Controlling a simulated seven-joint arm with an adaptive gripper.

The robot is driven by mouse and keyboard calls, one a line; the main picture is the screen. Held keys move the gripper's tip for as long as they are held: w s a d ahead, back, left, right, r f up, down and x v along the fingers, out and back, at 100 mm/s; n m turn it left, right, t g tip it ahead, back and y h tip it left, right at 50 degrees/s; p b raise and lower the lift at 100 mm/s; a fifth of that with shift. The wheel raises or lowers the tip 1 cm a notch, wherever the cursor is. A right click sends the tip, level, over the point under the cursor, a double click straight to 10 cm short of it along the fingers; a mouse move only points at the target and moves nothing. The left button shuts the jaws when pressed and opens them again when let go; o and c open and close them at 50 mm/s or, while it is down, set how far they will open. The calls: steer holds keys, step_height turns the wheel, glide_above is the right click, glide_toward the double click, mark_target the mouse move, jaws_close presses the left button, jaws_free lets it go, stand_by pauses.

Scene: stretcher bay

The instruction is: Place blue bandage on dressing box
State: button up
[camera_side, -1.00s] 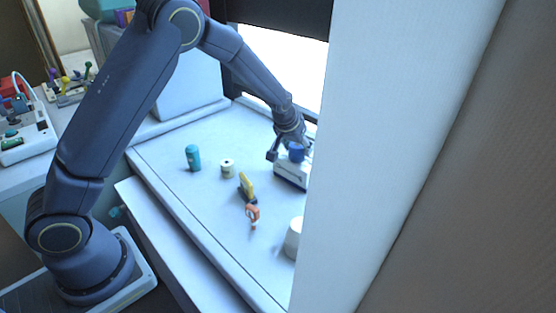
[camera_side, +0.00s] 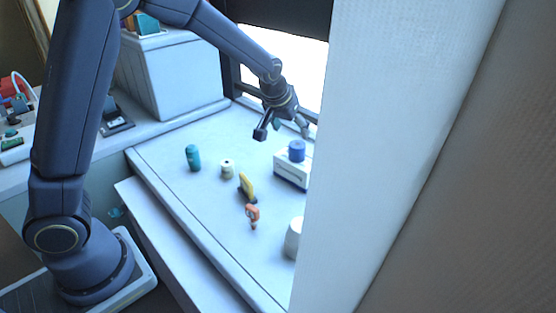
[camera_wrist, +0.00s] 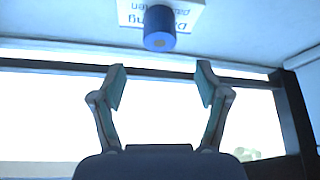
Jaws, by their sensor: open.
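The blue bandage (camera_side: 297,151) is a short blue roll standing on top of the white dressing box (camera_side: 290,174), at the right of the table in the side view. In the wrist view the bandage (camera_wrist: 159,29) shows at the top, against the lettered top of the dressing box (camera_wrist: 188,14). My gripper (camera_side: 283,132) is above and to the left of the bandage in the side view, apart from it. In the wrist view my gripper (camera_wrist: 160,88) has its two fingers spread wide with nothing between them.
On the white table (camera_side: 190,215) stand a teal bottle (camera_side: 193,158), a small cream roll (camera_side: 227,169), a yellow item on a dark base (camera_side: 246,187), an orange item (camera_side: 253,214) and a white cylinder (camera_side: 294,238). A white panel (camera_side: 400,150) hides the table's right side.

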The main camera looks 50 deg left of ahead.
steer(key=s+r+m+h, duration=0.1)
steer(key=s+r, duration=0.4)
steer(key=s, duration=0.4)
steer(key=s+r+h, duration=0.1)
steer(key=s+r, duration=0.5)
steer(key=s, duration=0.2)
steer(key=s+d+f+m, duration=0.1)
steer(key=s+m, duration=0.1)
steer(key=s, duration=1.1)
steer(key=shift+s+d, duration=0.25)
steer(key=shift+d, duration=0.1)
